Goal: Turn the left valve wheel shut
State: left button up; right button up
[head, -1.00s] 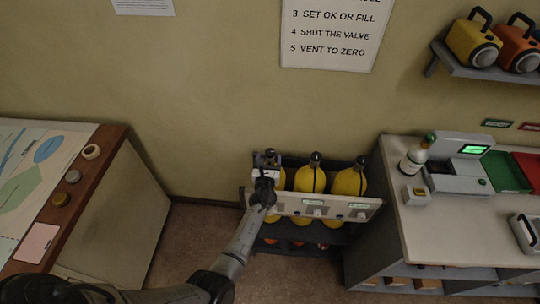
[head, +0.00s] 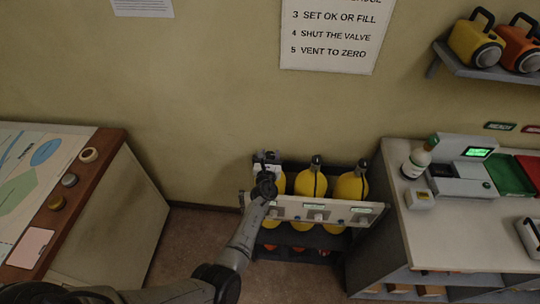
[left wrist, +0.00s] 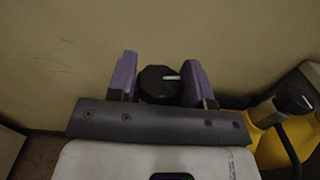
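The left valve wheel (left wrist: 158,84) is a dark round knob with a white mark pointing right, on the leftmost of three yellow cylinders in the rack (head: 330,212). My left gripper (left wrist: 160,80) has a purple finger on each side of the wheel, with no clear gap, and looks shut on it. In the head view my left gripper (head: 266,170) is over the top of the left cylinder (head: 276,190), hiding most of its wheel. My right gripper is in neither view.
The middle cylinder (head: 307,183) and right cylinder (head: 349,186) stand close beside. A white panel (head: 330,212) crosses the rack front. A counter (head: 455,235) stands at right, a sloped desk (head: 92,190) at left. The wall is close behind.

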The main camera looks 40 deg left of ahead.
pick_arm(q)
jog(key=c, duration=0.4)
jog(key=shift+c, duration=0.2)
